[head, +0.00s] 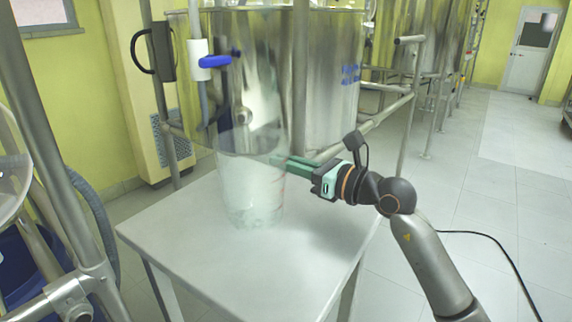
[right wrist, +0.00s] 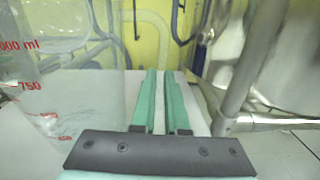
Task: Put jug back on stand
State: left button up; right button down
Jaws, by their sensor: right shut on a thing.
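The clear jug (head: 250,190) is upright over the white top of the stand (head: 205,262), in the middle of the head view. Its base appears to be at the top's surface; I cannot tell whether it touches. My right gripper (head: 282,161) reaches in from the right, its green fingers at the jug's right side, shut on the jug. In the right wrist view the fingers (right wrist: 159,75) lie nearly parallel with a narrow gap. The jug's wall with red volume marks (right wrist: 55,100) fills the left there. My left gripper is not in view.
A large steel reactor (head: 335,80) stands behind the stand, with a blue-handled valve (head: 215,61) above the jug. Metal rails (head: 375,125) run behind on the right. A metal frame (head: 60,170) is at left. The floor (head: 490,190) at right is clear except for a black cable.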

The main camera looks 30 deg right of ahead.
jog(key=shift+f, duration=0.2)
jog(key=c, duration=0.9)
grip_release()
jog(key=shift+r, duration=0.2)
jog(key=v, duration=1.2)
